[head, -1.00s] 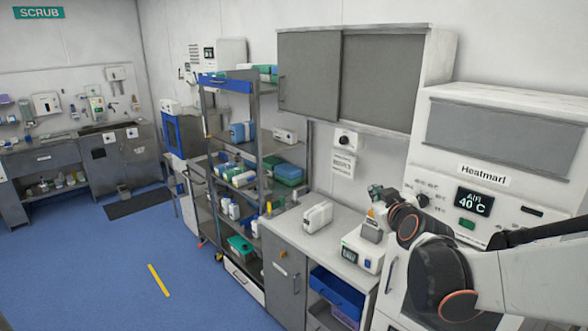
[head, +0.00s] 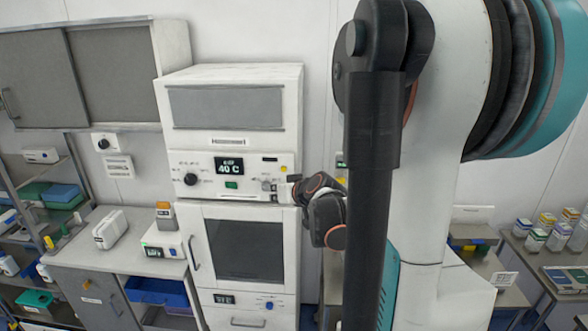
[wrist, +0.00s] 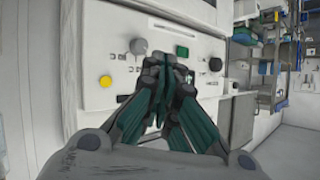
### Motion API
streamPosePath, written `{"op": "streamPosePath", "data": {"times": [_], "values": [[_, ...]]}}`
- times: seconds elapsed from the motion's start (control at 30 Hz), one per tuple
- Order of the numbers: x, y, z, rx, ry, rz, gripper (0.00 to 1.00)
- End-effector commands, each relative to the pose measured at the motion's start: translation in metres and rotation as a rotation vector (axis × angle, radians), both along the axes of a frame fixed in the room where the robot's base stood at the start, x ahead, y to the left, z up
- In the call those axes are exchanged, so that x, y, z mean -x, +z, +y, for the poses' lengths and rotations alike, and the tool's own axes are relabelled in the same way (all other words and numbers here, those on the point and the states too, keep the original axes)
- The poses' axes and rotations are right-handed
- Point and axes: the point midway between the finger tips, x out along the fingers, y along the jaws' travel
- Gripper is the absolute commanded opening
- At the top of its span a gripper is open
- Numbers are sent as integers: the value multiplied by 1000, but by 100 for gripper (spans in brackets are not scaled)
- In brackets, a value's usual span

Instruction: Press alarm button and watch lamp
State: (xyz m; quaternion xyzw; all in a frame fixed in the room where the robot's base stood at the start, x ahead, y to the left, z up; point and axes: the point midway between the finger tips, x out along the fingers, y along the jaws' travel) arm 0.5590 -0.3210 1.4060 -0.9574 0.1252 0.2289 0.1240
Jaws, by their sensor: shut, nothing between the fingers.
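My gripper (wrist: 178,70) is shut and empty, with its dark green and grey fingers together in front of the white cabinet's control panel (wrist: 125,60). Neither is visibly labelled as alarm or lamp. Whether the fingertips touch the panel is unclear.
The panel has a "40 C" display (head: 229,166) and a black knob (head: 190,179). Below is a windowed cabinet door (head: 247,248). A counter (head: 115,250) with small devices stands left. My arm hides the middle right.

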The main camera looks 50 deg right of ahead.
Motion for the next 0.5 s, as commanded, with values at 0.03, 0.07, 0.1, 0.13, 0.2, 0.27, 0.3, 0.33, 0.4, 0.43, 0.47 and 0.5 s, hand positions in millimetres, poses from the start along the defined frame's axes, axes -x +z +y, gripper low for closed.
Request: {"op": "streamPosePath", "data": {"times": [0.03,0.07,0.1,0.13,0.2,0.27,0.3,0.33,0.4,0.43,0.47,0.5], "values": [[2,0,-4,-12,-6,1,0],[3,-1,-5,-16,-9,1,0],[4,-1,-6,-21,-11,2,0],[5,-2,-7,-25,-11,2,0],[5,-2,-7,-27,-12,2,0],[5,-2,-7,-27,-12,2,0],[5,-2,-7,-27,-12,2,0],[5,-2,-7,-27,-12,2,0],[5,-2,-7,-27,-12,2,0],[5,-2,-7,-27,-12,2,0],[5,-2,-7,-26,-12,1,0],[5,-2,-7,-25,-11,2,0]]}}
